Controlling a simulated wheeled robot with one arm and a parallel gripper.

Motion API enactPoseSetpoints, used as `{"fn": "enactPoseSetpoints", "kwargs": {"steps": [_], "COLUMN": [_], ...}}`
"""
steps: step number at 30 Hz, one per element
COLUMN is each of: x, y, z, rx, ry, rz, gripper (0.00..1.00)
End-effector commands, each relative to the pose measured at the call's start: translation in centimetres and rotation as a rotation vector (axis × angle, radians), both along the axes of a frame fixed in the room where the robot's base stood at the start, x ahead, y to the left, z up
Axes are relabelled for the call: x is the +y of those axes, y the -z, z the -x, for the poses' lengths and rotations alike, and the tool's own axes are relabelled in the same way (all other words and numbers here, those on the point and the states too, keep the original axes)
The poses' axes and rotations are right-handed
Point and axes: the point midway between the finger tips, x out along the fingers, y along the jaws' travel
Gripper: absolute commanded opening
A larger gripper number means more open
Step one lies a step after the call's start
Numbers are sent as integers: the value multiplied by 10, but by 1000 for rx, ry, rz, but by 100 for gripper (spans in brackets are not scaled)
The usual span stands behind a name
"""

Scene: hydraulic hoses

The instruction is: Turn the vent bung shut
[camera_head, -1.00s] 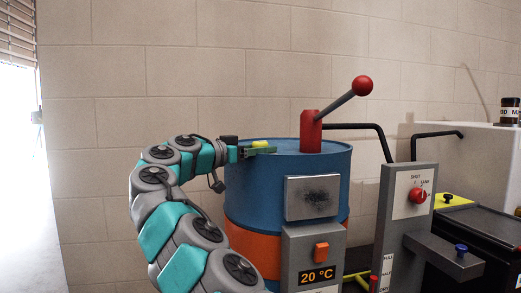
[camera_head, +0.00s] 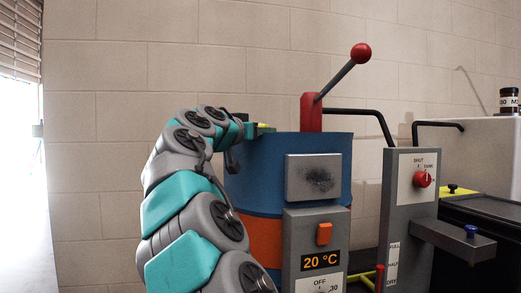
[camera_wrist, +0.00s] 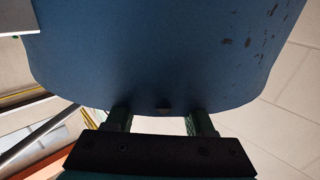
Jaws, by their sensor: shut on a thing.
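The blue and orange drum (camera_head: 255,185) stands in the middle of the head view, its top now seen edge-on. A small yellow piece (camera_head: 263,126), which looks like the vent bung, shows just above the drum's left top edge. My gripper (camera_head: 268,129) reaches in from the left at that edge and is shut on it, with the green jaws at its level. In the wrist view, the two fingers (camera_wrist: 160,121) stand apart against the drum's blue surface (camera_wrist: 150,60). A small dark spot lies between them at the rim; the bung's grip and turn angle cannot be made out.
A red post with a grey lever and red ball (camera_head: 361,53) rises from the drum top. A grey panel (camera_head: 313,177) and a 20 °C display (camera_head: 320,261) stand in front. A selector post with a red knob (camera_head: 423,180) and black pipes are to the right.

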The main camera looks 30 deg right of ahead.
Motion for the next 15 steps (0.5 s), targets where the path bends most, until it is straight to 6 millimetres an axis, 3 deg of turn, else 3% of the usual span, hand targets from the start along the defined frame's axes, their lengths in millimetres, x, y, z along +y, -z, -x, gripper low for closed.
{"fn": "enactPoseSetpoints", "kwargs": {"steps": [2, 15], "x": [1, 2], "y": [7, -3], "z": [1, 0], "rx": [-1, -1], "ry": [-68, -403], "rz": [-5, -4], "gripper": [0, 0]}}
